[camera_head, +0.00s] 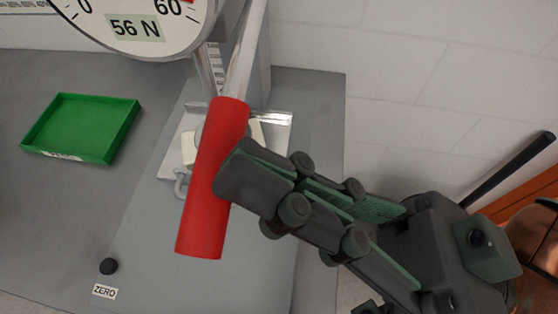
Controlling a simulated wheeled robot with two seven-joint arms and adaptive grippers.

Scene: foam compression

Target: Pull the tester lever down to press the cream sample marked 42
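The tester lever has a thick red handle (203,220) on a grey metal rod (243,60), slanting down toward the front. My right gripper (238,172) comes in from the right and is shut on the red handle; one finger lies across its front, and the far fingertip is hidden. A cream block (189,148) shows at both sides of the handle on the tester's plate (277,140); its middle is hidden and no 42 mark can be read. The round gauge (165,15) shows 56 N. My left gripper is not in view.
A green tray (82,127), seen empty, lies on the grey table at the left. A black knob (108,266) sits above a ZERO label (105,291) at the front left. The table between the tray and the knob is clear.

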